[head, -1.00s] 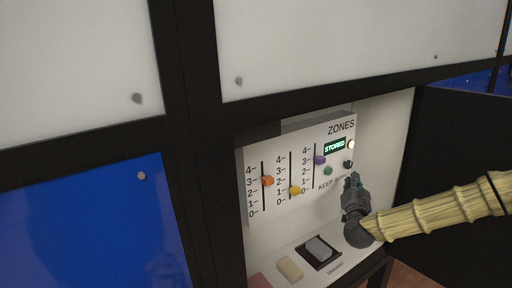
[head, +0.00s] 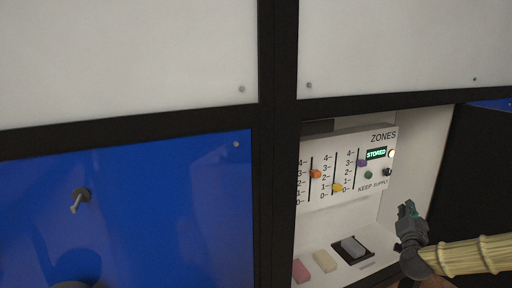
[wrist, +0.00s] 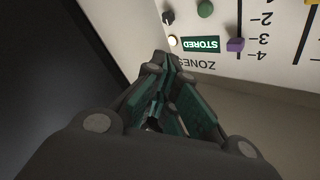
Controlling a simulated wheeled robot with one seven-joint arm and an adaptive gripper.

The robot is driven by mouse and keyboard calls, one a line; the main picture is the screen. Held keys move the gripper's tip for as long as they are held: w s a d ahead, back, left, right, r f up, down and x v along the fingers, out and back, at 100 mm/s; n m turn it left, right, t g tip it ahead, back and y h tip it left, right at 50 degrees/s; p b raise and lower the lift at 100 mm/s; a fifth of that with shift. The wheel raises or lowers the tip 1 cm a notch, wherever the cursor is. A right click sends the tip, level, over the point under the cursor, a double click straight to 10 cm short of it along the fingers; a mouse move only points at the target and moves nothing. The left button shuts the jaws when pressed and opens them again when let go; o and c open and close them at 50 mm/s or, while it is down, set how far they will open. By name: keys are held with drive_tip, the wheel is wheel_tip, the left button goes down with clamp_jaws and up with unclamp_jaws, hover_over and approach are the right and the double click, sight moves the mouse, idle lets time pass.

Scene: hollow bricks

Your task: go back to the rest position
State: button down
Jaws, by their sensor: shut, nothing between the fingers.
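My gripper (head: 407,212) is shut and empty at the lower right of the head view, in front of the open cabinet bay. It stands apart from the ZONES panel (head: 380,205), to its lower right. In the wrist view my gripper (wrist: 165,100) has its fingers together, and the panel (wrist: 215,18) shows upside down beyond them. The panel has an orange slider knob (head: 316,174), a yellow one (head: 337,187) and a purple one (head: 361,163). Its display (head: 376,154) reads STORED, and a white lamp (head: 391,154) beside it looks lit.
Below the panel lie a pink block (head: 300,270), a cream block (head: 325,261) and a grey block (head: 352,247) in a dark tray. A blue door (head: 160,210) with a handle (head: 78,200) is at the left. A dark door (head: 475,180) stands at the right.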

drive_tip(key=s+a+f+n+g+y, duration=0.2)
drive_tip(key=a+f+y, duration=0.1)
drive_tip(key=a+f, duration=0.45)
drive_tip(key=s+a+f+n+g+y, duration=0.1)
drive_tip(key=s+a+f+n+y, duration=0.15)
drive_tip(key=a+f, duration=0.5)
drive_tip(key=s+a+f+n+g+y, duration=0.1)
drive_tip(key=s+a+f+n+g, duration=0.15)
drive_tip(key=s+a+f, duration=0.35)
drive_tip(key=s+a+f+n+g+y, duration=0.1)
drive_tip(key=s+a+f+g+y, duration=0.2)
drive_tip(key=s+f, duration=0.45)
drive_tip(key=s+a+f+n+g, duration=0.1)
drive_tip(key=s+f+g, duration=0.2)
drive_tip(key=s, duration=0.7)
drive_tip(key=s+a+f+n+g+h, duration=0.1)
drive_tip(key=s+a+f+g, duration=0.1)
drive_tip(key=s+f, duration=0.4)
drive_tip(key=s+a+f+n+g+h, duration=0.1)
drive_tip(key=s+f+g, duration=0.3)
drive_tip(key=s, duration=1.2)
drive_tip(key=shift+s+a+f+g, duration=0.2)
drive_tip(key=shift+a+g, duration=0.05)
drive_tip(key=shift+g, duration=0.1)
drive_tip(key=shift+s+d+h, duration=0.1)
drive_tip(key=shift+h, duration=0.15)
